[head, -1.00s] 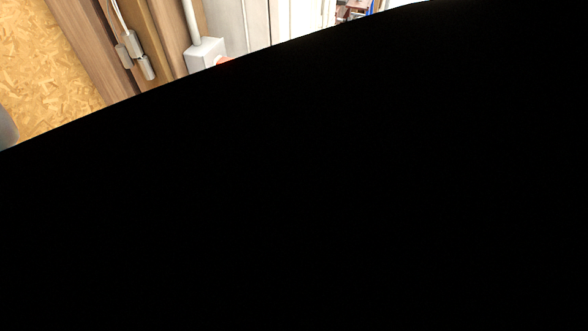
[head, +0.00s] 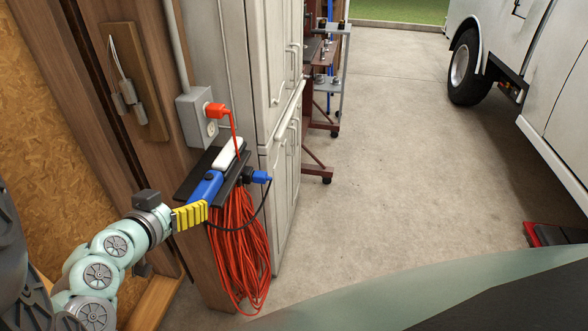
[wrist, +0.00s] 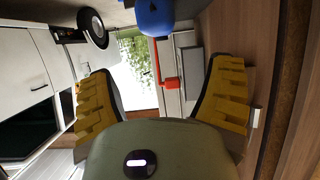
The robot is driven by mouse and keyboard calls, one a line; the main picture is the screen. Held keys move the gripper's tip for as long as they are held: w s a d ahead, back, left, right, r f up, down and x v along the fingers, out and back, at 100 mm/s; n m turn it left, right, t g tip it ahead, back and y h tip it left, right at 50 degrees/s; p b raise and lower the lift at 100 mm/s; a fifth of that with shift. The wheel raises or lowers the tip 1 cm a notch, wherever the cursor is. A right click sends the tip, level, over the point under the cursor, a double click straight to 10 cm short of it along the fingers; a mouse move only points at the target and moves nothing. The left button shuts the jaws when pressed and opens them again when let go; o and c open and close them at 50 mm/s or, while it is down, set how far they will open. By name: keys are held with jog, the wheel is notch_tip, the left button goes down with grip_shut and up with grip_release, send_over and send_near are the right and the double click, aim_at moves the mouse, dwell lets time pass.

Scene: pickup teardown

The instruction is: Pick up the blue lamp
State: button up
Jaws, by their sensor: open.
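The blue lamp (head: 206,187) has a blue body and a white upper part. In the head view it lies slanted on a dark shelf (head: 188,186) at the wooden post. My gripper (head: 192,214) has yellow fingers and sits just below and left of the lamp's blue end. In the wrist view my gripper (wrist: 160,82) is open, its fingers spread wide with nothing between them. A blue rounded part, likely the lamp's end (wrist: 153,18), shows at the top edge, beyond the fingertips. The head view does not show clearly whether finger and lamp touch.
A coiled orange cord (head: 240,250) hangs under the shelf, with a blue plug (head: 261,177) and black cable beside it. An orange plug (head: 216,110) sits in a grey outlet box (head: 194,118). White cabinets (head: 262,60) stand behind. The concrete floor (head: 385,150) to the right is open.

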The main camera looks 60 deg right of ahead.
aim_at(204, 186)
jog(key=p+x, duration=0.1)
jog(key=x, duration=0.3)
jog(key=shift+d, duration=0.1)
jog(key=shift+w+d+f, duration=0.1)
jog(key=shift+d+f, duration=0.15)
jog(key=shift+d, duration=0.25)
jog(key=shift+w+d+f+p, duration=0.2)
jog(key=shift+w+d+p, duration=0.1)
jog(key=shift+d+p, duration=0.3)
jog(key=shift+p+x, duration=0.35)
jog(key=shift+x, duration=1.55)
jog(key=shift+f, duration=0.15)
jog(key=shift+c, duration=0.2)
jog(key=shift+a, duration=0.15)
grip_shut()
